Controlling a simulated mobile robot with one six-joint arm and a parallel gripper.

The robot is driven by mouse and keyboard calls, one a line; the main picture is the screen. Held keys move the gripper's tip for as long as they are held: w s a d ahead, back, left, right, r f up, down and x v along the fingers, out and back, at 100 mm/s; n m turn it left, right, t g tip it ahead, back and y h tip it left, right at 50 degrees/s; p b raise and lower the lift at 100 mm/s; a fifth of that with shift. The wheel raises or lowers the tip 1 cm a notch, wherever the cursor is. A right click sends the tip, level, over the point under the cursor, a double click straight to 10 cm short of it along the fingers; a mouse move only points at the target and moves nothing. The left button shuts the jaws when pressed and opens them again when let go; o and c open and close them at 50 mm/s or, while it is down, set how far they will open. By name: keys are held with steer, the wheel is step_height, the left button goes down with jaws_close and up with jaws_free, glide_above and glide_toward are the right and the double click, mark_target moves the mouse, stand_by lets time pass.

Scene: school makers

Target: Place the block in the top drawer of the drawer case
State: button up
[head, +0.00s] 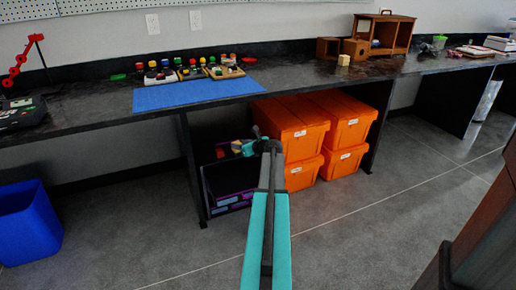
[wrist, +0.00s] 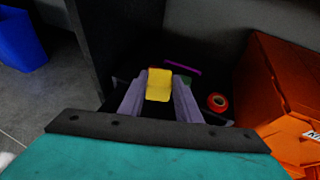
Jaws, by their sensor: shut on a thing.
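A yellow block (wrist: 159,85) is held between the two purple-grey fingers of my gripper (wrist: 160,92) in the wrist view. In the head view my gripper (head: 229,149) is under the counter, over the drawer case (head: 207,184), which is dark with purple drawer parts. In the wrist view a dark, tray-like space lies below and beyond the block, apparently the top drawer (wrist: 214,118). A red roll (wrist: 217,102) and a thin purple item (wrist: 183,67) lie in it. The arm and fingers hide part of the case, so the gap beneath the block cannot be judged.
Orange bins (head: 295,130) are stacked just right of the case. A dark counter leg (head: 190,165) stands at its left, and the counter (head: 300,80) is overhead. A blue bin (head: 28,222) stands on the floor at far left. The floor in front is clear.

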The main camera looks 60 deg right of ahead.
steer(key=w+a+r+n+y, duration=0.25)
steer(key=w+a, duration=0.45)
steer(key=a, duration=0.6)
steer(key=w+a+r+n+y, duration=0.25)
steer(key=w+a, duration=0.35)
steer(key=a, duration=0.6)
steer(key=w+a+r+n+y, duration=0.3)
steer(key=w+a, duration=0.4)
steer(key=a, duration=0.6)
steer(key=s+a+r+n+g+y, duration=0.1)
steer(key=a+r+n+g+y, duration=0.2)
steer(key=a, duration=1.8)
steer(key=s+a+r+n+g+y, duration=0.1)
steer(key=s+a+n+y, duration=0.2)
steer(key=s+a, duration=0.6)
steer(key=a+y, duration=0.1)
steer(key=a, duration=0.3)
steer(key=shift+s+r+n+g+y, duration=0.15)
steer(key=shift+r+n+g+y, duration=0.15)
steer(key=shift+r+n+g, duration=0.1)
steer(key=shift+a, duration=0.1)
